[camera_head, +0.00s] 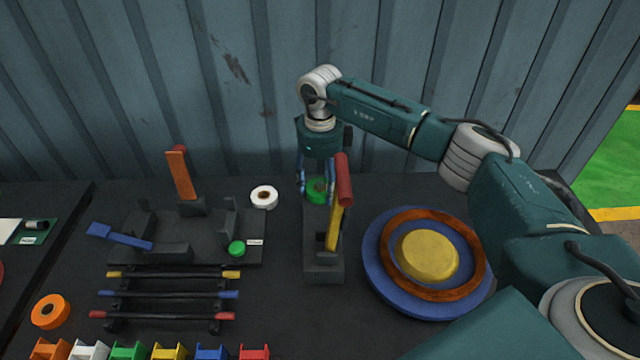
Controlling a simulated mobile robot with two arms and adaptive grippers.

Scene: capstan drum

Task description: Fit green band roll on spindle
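The green band roll (316,191) is at the back middle of the dark table, beside a white roll. My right gripper (316,188) points down over it, with a finger on either side. Whether the fingers touch the roll is not clear. No part is clearly identifiable as the spindle. A black fixture (190,254) at the left has an upright orange lever (181,174), a blue-handled piece (112,236) and a round green part (237,248) beside a small label. My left gripper is out of view.
A black stand (323,266) with a yellow, red-topped lever (338,205) stands close in front of my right gripper. White (264,196) and orange (50,311) rolls, a rack of colour-ended rods (172,294), a blue disc (375,269) and several small bins surround it. A corrugated wall (200,80) is behind.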

